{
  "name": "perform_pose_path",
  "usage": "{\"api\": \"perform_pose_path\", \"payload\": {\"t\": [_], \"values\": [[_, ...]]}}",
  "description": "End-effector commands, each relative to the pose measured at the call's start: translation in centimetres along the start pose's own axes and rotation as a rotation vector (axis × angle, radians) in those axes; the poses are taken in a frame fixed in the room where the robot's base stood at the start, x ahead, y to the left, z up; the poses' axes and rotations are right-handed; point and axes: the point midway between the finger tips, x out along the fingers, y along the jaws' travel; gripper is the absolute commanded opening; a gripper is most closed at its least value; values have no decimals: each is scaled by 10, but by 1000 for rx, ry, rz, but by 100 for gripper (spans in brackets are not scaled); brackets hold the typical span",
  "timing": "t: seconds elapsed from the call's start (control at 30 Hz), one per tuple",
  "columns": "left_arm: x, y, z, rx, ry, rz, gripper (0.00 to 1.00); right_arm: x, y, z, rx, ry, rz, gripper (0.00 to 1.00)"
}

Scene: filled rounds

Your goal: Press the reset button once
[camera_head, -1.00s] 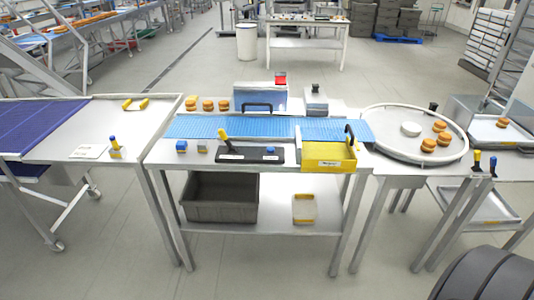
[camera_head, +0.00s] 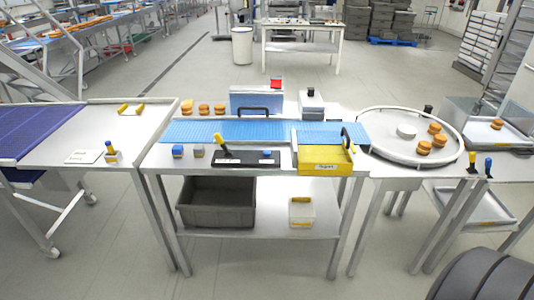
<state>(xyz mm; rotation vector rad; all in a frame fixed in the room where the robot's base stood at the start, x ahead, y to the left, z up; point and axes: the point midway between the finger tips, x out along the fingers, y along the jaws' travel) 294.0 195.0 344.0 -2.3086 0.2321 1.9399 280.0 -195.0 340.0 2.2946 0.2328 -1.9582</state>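A black control panel (camera_head: 244,158) lies at the front of the middle table. It carries a yellow-handled lever (camera_head: 221,140) at its left and a small blue button (camera_head: 266,154) at its right. Pale labels lie in front of both, too small to read, so I cannot tell whether the blue one is marked reset. A red block or cap (camera_head: 276,83) stands on the box behind the belt. Neither of my grippers is in view.
A blue belt (camera_head: 200,132) with a black arch runs behind the panel. A yellow bin (camera_head: 322,162) stands right of it. A round turntable (camera_head: 380,151) with buns is at the right.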

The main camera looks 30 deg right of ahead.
Motion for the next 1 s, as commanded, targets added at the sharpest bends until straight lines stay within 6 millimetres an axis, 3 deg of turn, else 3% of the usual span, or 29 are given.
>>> {"api": "perform_pose_path", "payload": {"t": [0.53,0.77,1.0], "values": [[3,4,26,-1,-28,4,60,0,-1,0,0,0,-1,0],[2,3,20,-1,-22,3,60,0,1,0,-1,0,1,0],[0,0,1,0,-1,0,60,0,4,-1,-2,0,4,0]]}}
